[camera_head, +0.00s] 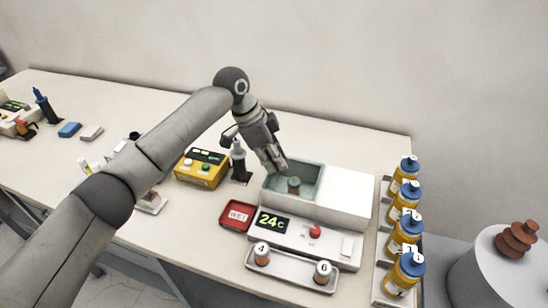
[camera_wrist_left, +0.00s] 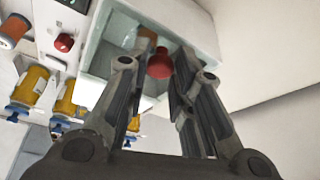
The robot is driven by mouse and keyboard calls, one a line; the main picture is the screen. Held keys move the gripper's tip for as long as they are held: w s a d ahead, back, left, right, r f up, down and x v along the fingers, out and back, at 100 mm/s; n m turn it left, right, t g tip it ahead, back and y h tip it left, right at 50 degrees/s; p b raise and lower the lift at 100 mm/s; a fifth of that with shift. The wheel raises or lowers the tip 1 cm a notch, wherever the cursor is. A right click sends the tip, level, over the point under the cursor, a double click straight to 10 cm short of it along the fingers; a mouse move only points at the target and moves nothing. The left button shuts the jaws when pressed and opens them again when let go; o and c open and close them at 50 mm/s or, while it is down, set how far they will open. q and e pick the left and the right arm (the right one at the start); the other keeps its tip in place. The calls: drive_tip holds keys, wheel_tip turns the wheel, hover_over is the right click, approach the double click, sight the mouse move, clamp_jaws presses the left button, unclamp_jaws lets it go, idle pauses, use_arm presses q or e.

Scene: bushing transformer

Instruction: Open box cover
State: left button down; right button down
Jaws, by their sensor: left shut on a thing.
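The white box (camera_head: 338,193) stands on the table, with a pale green, glassy-looking section (camera_head: 309,172) at its left and a plain white top at its right. A small brown-grey cylinder (camera_head: 294,186) shows in the glassy section. My left gripper (camera_head: 279,165) points down at this section's back left part. In the left wrist view, a round red knob (camera_wrist_left: 160,64) sits between the fingers of the gripper (camera_wrist_left: 157,75), and they are shut on it. I cannot tell how the knob joins the cover, or whether the cover is raised. My right gripper is not in view.
A display panel (camera_head: 273,222) and a red button (camera_head: 315,231) are at the box's front. A tray (camera_head: 290,272) with two numbered jars lies before it. Several yellow bottles (camera_head: 404,222) line the right edge. A yellow meter (camera_head: 201,169) and red WET tray (camera_head: 237,215) are left.

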use_arm(q)
drive_tip(key=shift+d, duration=0.1)
drive_tip(key=s+d+p, duration=0.1)
drive_tip(key=d, duration=0.2)
drive_tip(key=s+d+p, duration=0.1)
drive_tip(key=d, duration=0.3)
drive_tip(key=s+d+p, duration=0.1)
drive_tip(key=d, duration=0.2)
drive_tip(key=shift+s+d, duration=0.3)
drive_tip(key=shift+d, duration=0.05)
drive_tip(key=shift+s+d, duration=0.1)
drive_tip(key=shift+d, duration=0.3)
drive_tip(key=c, duration=1.3)
unclamp_jaws()
drive_tip(key=shift+o, duration=0.2)
drive_tip(key=shift+a, duration=0.1)
drive_tip(key=shift+r, duration=0.1)
drive_tip(key=v, duration=1.1)
drive_tip(key=shift+a+r, duration=0.2)
drive_tip(key=shift+r, duration=0.15)
